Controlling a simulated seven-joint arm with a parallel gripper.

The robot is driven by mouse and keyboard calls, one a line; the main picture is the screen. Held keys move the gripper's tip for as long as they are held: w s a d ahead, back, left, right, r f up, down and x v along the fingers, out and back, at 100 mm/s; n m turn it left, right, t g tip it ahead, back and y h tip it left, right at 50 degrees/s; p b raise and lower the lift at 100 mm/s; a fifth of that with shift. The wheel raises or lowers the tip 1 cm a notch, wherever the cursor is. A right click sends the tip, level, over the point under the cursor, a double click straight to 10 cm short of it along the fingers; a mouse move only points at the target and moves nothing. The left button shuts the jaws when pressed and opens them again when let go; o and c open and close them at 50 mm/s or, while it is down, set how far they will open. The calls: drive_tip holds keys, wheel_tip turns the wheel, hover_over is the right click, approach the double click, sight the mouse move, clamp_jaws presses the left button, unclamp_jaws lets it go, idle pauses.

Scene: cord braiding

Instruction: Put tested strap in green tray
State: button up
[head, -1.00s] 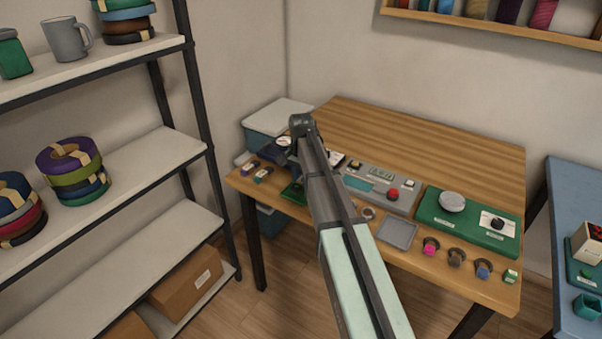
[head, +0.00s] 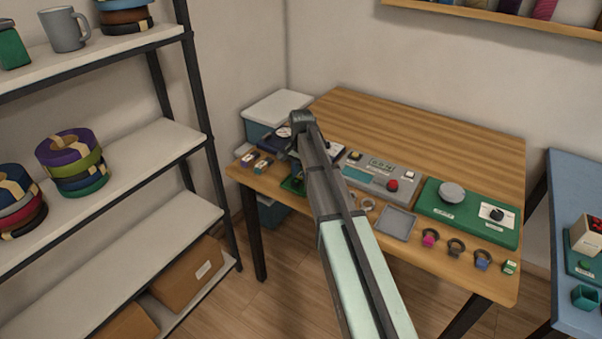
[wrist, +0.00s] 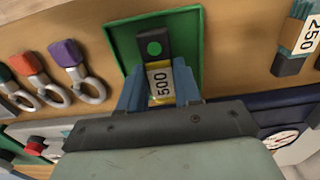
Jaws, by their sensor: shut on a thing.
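The strap (wrist: 156,50) has a dark end with a green dot and a yellow-edged label reading 500. In the wrist view my gripper (wrist: 158,88) is shut on it at the label. The green tray (wrist: 190,22) lies under and around the strap's dark end; I cannot tell whether the strap touches its floor. In the head view the green tray (head: 292,187) shows only partly beside my arm, near the table's front left edge. My fingers and the strap are hidden there behind my arm.
A strap labelled 250 (wrist: 300,35) lies right of the tray in the wrist view; several ringed straps lie left. A grey tray (head: 397,221), a grey console with a red button (head: 391,186) and a green board (head: 440,207) are on the table. Its back is clear.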

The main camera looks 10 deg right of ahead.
drive_tip(key=shift+f, duration=0.25)
idle(0.4)
drive_tip(key=o, duration=1.1)
drive_tip(key=shift+o, duration=0.2)
drive_tip(key=shift+r, duration=0.1)
wheel_tip(320, 180, up, 11)
idle(0.5)
